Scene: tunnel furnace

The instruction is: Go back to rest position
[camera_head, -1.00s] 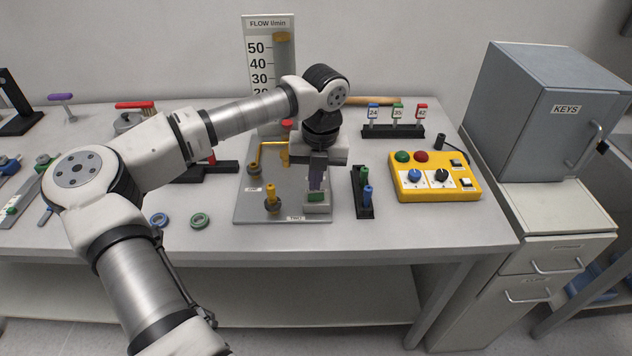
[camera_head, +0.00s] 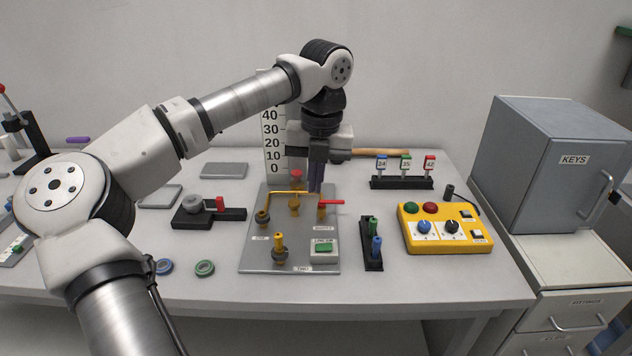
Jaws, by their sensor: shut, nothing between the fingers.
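My gripper (camera_head: 316,190) points straight down above the grey valve panel (camera_head: 258,225), near its back right part. The fingers are together and hold nothing. The fingertips are close to the red-handled valve (camera_head: 325,207); I cannot tell if they touch it. The green button (camera_head: 323,247) in its pale box at the panel's front right is uncovered. My arm reaches in from the lower left, across the table, and hides part of the flow gauge (camera_head: 271,150) behind.
To the right stand a dark rack with green and blue pegs (camera_head: 372,258), a yellow control box (camera_head: 432,243), a rack of numbered tags (camera_head: 401,184) and the grey KEYS cabinet (camera_head: 540,160). Blue (camera_head: 164,266) and green (camera_head: 205,268) rings lie at the front left. Free table lies at the front.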

